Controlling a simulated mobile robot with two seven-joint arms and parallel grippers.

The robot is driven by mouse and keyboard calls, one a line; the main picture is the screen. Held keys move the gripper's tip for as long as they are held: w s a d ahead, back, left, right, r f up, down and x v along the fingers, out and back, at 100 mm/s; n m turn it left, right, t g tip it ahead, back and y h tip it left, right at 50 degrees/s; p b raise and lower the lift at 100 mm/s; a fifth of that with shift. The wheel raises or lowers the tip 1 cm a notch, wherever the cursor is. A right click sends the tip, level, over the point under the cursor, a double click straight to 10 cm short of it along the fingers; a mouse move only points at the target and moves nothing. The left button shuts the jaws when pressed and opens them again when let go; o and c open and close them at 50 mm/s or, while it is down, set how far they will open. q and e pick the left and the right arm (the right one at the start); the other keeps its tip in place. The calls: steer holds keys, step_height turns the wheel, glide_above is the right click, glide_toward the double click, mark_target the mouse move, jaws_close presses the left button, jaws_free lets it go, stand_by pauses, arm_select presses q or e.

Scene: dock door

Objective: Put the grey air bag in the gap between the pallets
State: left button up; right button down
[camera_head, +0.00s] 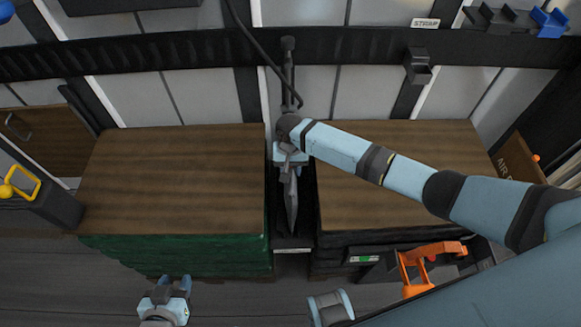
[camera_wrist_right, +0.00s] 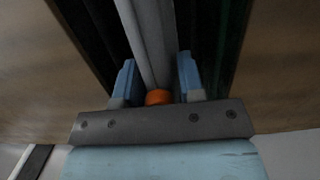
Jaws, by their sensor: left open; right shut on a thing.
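The grey air bag (camera_head: 291,200) hangs upright, edge-on, in the narrow gap between two wood-topped pallets. My right gripper (camera_head: 289,152) is above the gap and shut on the bag's top end. In the right wrist view, the bag (camera_wrist_right: 153,45) runs down between the two blue fingers (camera_wrist_right: 157,85), with an orange cap (camera_wrist_right: 159,97) at its near end. The left pallet load (camera_head: 175,180) has green sides; the right one (camera_head: 385,180) has dark sides. My left gripper (camera_head: 172,287) is open and empty, in front of the left pallet. The bag's lower end is hard to make out.
A black rail (camera_head: 180,50) runs along the wall behind the pallets, with a dark hose (camera_head: 262,52) hanging from it. An orange tool (camera_head: 418,265) is at the front right. A yellow handle (camera_head: 20,183) stands at the left.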

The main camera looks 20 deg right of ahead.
arm_select(q)
steer(key=shift+s+f, duration=0.1)
steer(key=shift+f, duration=0.25)
arm_select(e)
steer(key=shift+f, duration=0.45)
steer(key=c, duration=0.6)
jaws_free()
steer(key=shift+c, duration=0.2)
arm_select(q)
steer(key=shift+r, duration=0.1)
